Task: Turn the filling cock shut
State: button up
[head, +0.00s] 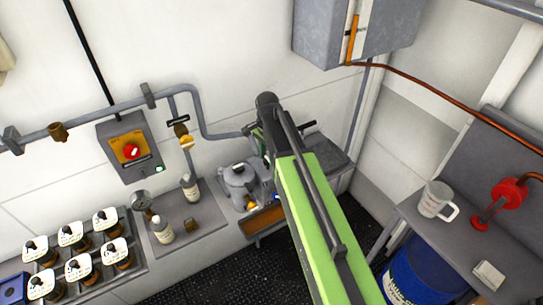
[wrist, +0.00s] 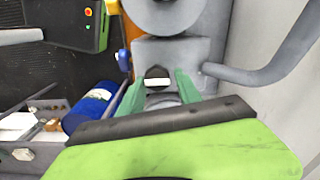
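A brass cock (head: 181,130) with a dark lever across its top hangs on a short branch of the wall pipe in the head view; I take it for the filling cock. The lever looks roughly level, with a yellow-orange piece below the cock. My gripper (wrist: 160,82) is to the right of it, above the grey pot (head: 243,183), and mostly hidden by my arm in the head view. Its green fingers stand apart in the wrist view. A dark, white-banded part (wrist: 157,76) shows between them; I cannot tell whether they touch it.
A grey wall pipe (head: 218,136) runs close by my gripper. A control box (head: 128,146) with a red knob is at left. Bottles (head: 162,230) stand on a shelf. A blue drum (head: 418,272) and a bench with a mug (head: 435,200) are at right.

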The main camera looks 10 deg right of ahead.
jog(key=o, duration=0.4)
jog(key=shift+a, duration=0.15)
jog(key=shift+c, duration=0.2)
notch_tip(320, 180, up, 17)
jog(key=p, duration=1.7)
jog(key=shift+r, duration=0.2)
jog(key=n+b, duration=0.4)
jog(key=b, duration=0.6)
send_near(268, 158)
jog(key=s+f, duration=0.2)
jog(key=s, duration=0.3)
jog(key=s+f+n+b, duration=0.8)
jog(key=s+f+b, duration=0.1)
jog(key=f+b, duration=0.4)
jog(key=shift+s+d+f+b, duration=0.15)
jog(key=shift+d+f+b, duration=0.1)
jog(key=shift+f+b, duration=0.2)
